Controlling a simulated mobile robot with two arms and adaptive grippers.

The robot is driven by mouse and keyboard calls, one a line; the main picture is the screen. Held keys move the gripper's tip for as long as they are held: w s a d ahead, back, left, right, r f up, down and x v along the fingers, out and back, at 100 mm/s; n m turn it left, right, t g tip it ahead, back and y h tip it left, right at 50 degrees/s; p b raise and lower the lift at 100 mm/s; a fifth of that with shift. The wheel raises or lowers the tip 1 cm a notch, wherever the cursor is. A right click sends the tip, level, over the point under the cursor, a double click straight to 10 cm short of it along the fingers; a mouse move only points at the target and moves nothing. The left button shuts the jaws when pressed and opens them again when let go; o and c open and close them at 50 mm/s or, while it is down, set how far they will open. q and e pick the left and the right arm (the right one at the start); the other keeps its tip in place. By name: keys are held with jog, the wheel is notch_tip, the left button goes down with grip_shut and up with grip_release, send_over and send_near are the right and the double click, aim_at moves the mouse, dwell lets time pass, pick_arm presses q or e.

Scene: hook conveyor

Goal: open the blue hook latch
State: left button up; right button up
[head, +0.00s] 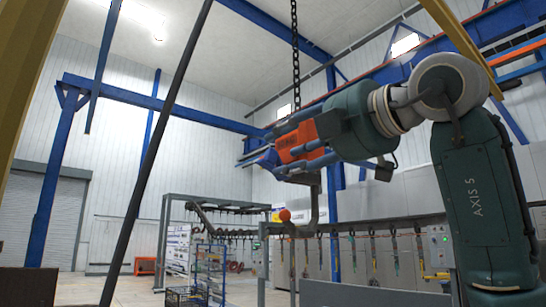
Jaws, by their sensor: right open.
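A dark chain (295,50) hangs from above and ends behind or at an orange block (297,142) with dark lettering. Below it a grey curved hook (315,208) ends in an orange ball (284,215). My right gripper (262,158) comes in from the right on a dark green arm and is at the orange block, open. Several blue bars lie around the block. I cannot tell which blue part is the latch or whether the fingers touch it. My left gripper is not in view.
A grey frame rack with hanging hooks (218,205) stands behind. A blue wire cart (210,265) stands on the floor. A dark slanted rod (155,155) crosses the left. The floor at left looks clear.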

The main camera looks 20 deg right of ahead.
jog(key=shift+v, duration=1.2)
jog(key=shift+a, duration=0.15)
